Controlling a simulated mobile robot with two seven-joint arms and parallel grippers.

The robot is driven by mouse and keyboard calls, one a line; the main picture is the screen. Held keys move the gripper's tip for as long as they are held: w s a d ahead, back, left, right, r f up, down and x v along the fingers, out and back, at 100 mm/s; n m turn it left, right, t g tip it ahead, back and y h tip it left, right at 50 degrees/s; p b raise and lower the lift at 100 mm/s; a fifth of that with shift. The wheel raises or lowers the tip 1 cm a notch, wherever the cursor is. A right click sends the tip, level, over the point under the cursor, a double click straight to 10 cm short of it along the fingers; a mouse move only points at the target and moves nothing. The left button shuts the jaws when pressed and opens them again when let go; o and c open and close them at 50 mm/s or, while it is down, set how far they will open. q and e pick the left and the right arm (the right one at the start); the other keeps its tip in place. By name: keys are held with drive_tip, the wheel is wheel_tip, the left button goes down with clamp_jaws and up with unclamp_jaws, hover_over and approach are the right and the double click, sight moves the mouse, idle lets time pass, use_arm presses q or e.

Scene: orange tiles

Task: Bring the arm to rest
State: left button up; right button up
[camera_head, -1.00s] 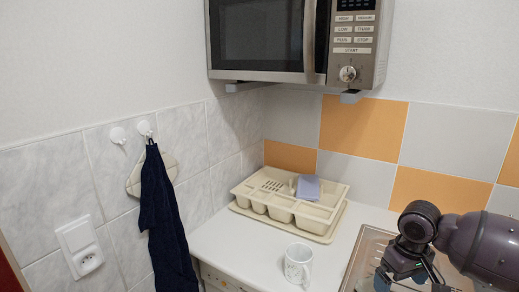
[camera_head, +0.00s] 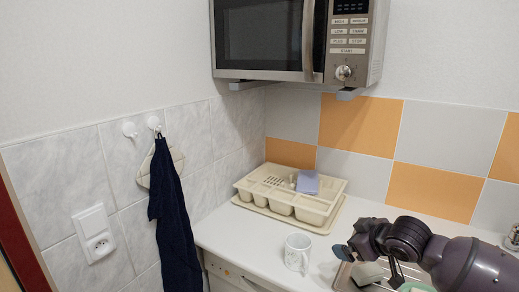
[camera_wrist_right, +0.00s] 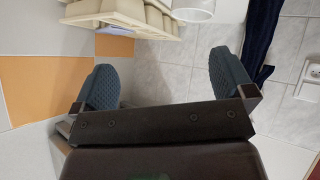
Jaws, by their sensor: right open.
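My right arm enters the head view from the lower right. Its gripper (camera_head: 369,267) is over the sink area, to the right of the white mug. In the right wrist view the two blue ridged fingers of the right gripper (camera_wrist_right: 164,80) stand wide apart with nothing between them. My left gripper is in neither view.
A white mug (camera_head: 297,253) stands on the white counter (camera_head: 232,235). Behind it, a cream dish rack (camera_head: 283,205) holds a blue-violet sponge (camera_head: 308,184). A microwave (camera_head: 292,40) hangs above. A dark towel (camera_head: 172,215) hangs on the left wall. A metal sink (camera_head: 346,277) lies under the gripper.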

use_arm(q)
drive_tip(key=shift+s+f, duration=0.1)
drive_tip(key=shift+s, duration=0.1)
use_arm(e)
drive_tip(key=s+d+f+m+t+h, duration=0.1)
drive_tip(key=s+d+f+m+h, duration=0.1)
drive_tip(key=s+f, duration=1)
drive_tip(key=s+d+f+m+t+h, duration=0.1)
drive_tip(key=s+f+m, duration=0.4)
drive_tip(key=s+f, duration=0.8)
drive_tip(key=s+d+h, duration=0.1)
drive_tip(key=s, duration=0.4)
drive_tip(key=shift+d, duration=0.15)
